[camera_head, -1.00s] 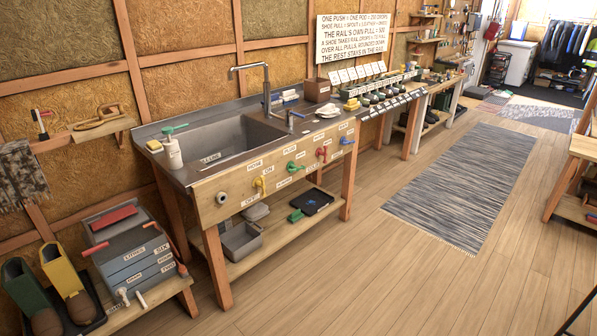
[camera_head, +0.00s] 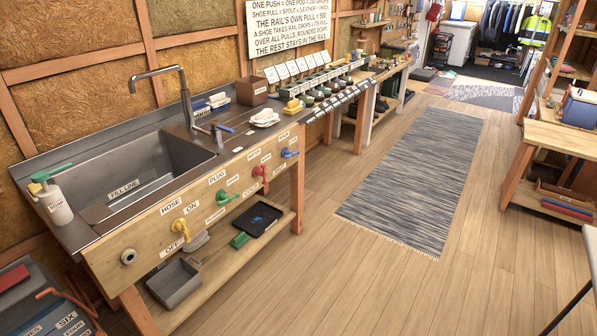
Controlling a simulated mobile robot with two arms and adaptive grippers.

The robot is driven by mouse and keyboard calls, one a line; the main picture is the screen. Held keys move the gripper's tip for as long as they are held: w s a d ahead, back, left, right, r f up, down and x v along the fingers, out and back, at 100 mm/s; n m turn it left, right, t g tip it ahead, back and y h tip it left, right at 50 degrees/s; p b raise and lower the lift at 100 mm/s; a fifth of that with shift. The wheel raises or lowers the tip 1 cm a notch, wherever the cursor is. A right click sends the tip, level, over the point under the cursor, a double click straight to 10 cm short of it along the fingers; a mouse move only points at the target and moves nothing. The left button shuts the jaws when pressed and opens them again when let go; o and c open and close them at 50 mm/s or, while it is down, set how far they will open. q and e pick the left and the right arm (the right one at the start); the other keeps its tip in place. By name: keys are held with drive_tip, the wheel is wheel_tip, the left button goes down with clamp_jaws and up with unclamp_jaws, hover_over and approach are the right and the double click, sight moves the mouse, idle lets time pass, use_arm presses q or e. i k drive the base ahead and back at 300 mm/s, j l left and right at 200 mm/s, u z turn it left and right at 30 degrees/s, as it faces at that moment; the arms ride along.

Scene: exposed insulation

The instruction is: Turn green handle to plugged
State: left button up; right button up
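The green handle (camera_head: 226,197) sits on the wooden front panel (camera_head: 150,222) of the sink bench, between the yellow handle (camera_head: 181,229) and the red handle (camera_head: 259,173). A PLUG label (camera_head: 217,177) is above it, and other small labels around it are too small to read surely. The steel sink (camera_head: 135,172) is above the panel, with a FILL LINE label inside and no water that I can make out. Neither of my grippers shows in the head view.
A blue handle (camera_head: 289,153) is at the panel's right end. A soap bottle (camera_head: 51,201) stands at the sink's left corner. A grey bin (camera_head: 175,283) and a black tray (camera_head: 257,219) are on the lower shelf. A striped rug (camera_head: 420,175) lies right of the bench; the wooden floor before the bench is clear.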

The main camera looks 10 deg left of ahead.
sight(221, 195)
drive_tip(key=i+l+z, duration=0.1)
drive_tip(key=i+z, duration=0.25)
drive_tip(key=i, duration=0.35)
drive_tip(key=i+z, duration=0.35)
drive_tip(key=i, duration=0.35)
drive_tip(key=i+l+u, duration=0.1)
drive_tip(key=i+u, duration=0.4)
drive_tip(key=i+l+u, duration=0.2)
drive_tip(key=i+u, duration=0.15)
drive_tip(key=u, duration=0.15)
